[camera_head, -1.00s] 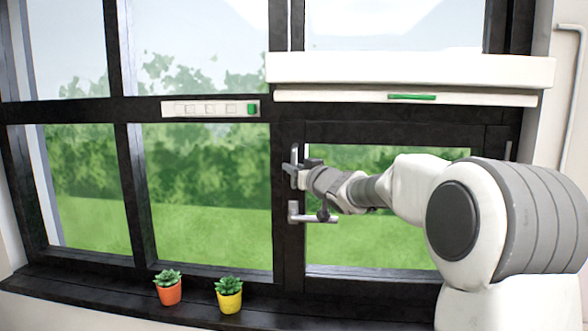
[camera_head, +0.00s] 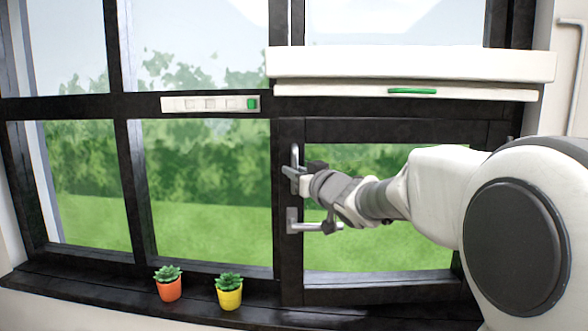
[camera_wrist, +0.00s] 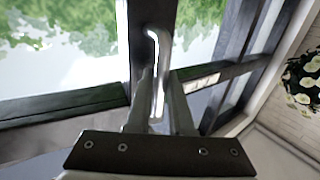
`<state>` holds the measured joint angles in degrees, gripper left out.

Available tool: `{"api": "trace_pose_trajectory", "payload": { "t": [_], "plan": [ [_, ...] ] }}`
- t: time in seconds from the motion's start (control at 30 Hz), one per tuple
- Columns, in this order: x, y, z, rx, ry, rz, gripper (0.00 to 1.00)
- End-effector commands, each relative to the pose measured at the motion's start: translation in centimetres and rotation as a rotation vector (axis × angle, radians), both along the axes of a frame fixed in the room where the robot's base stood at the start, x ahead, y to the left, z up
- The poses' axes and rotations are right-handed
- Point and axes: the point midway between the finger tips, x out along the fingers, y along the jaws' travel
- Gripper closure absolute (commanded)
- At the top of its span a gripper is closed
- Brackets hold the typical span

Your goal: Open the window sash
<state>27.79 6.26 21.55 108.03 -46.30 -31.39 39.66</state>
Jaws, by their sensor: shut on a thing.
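The window sash (camera_head: 390,131) is the black-framed lower right pane, with hedge and lawn seen through it. Its left stile carries an upright metal pull handle (camera_head: 295,154) and, below it, a lever handle (camera_head: 305,227) lying roughly horizontal. My gripper (camera_head: 299,176) is shut on the upright pull handle. In the wrist view, the bright handle (camera_wrist: 158,80) stands between my two fingers (camera_wrist: 158,110). The sash's right side is hidden behind my arm. Whether a gap shows at the sash's left edge is hard to tell.
A white casing (camera_head: 410,66) with a green grip (camera_head: 411,91) runs above the sash. A white switch strip (camera_head: 209,104) is on the frame to the left. Orange (camera_head: 169,290) and yellow (camera_head: 229,298) plant pots stand on the dark sill (camera_head: 100,297).

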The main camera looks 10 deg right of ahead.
Motion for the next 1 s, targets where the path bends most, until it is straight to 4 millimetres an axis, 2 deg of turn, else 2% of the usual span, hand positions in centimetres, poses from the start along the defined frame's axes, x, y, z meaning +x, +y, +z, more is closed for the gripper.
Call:
{"api": "trace_pose_trajectory", "payload": {
  "t": [0.13, 0.47, 0.5, 0.53, 1.0],
  "plan": [
    [-1.08, 0.07, 0.1, 0.002, -0.002, -0.001, 1.0],
    [-1.18, 0.08, 0.1, 0.002, -0.003, -0.001, 1.0],
    [-1.18, 0.08, 0.1, 0.002, -0.003, -0.001, 0.73],
    [-1.17, 0.09, 0.09, 0.002, -0.003, -0.001, 0.68],
    [-1.12, 0.18, 0.0, 0.001, -0.001, -0.001, 0.68]
  ]
}}
